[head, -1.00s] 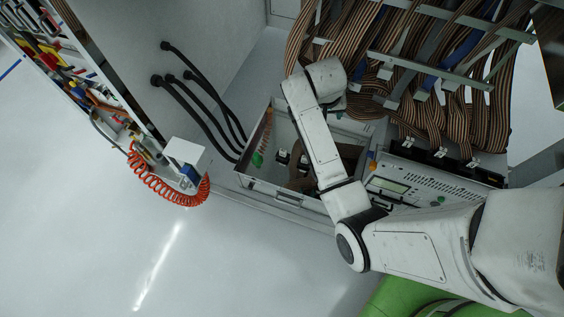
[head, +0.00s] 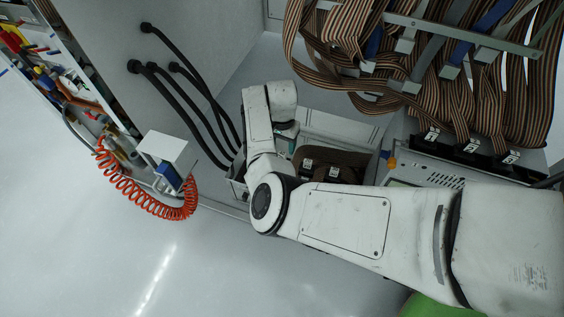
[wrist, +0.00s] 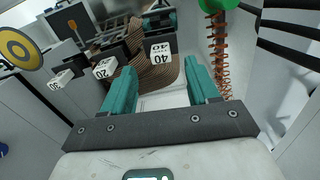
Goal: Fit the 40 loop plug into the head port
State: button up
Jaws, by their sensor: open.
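The 40 loop plug (wrist: 161,52) is a dark connector with a white "40" label on a striped brown ribbon loop in the open drawer. In the wrist view it lies just beyond and between the teal fingers of my gripper (wrist: 159,66), which are open and empty. A plug marked 20 (wrist: 105,67) and another labelled plug (wrist: 61,79) lie to its left. In the head view two labelled plugs (head: 320,168) show in the drawer, and my arm hides most of the gripper. Black labelled blocks (head: 471,146) line the equipment's edge; I cannot tell which is the head port.
Thick ribbon cables (head: 430,50) hang over the back right. Black hoses (head: 185,95) run down the left wall. A red coiled hose (head: 145,195) hangs by the shelf; open floor is at lower left.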

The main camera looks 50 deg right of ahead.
notch_tip(320, 180, down, 7)
jog(key=b, duration=0.4)
jog(key=shift+r, duration=0.3)
jog(key=shift+c, duration=0.4)
grip_shut()
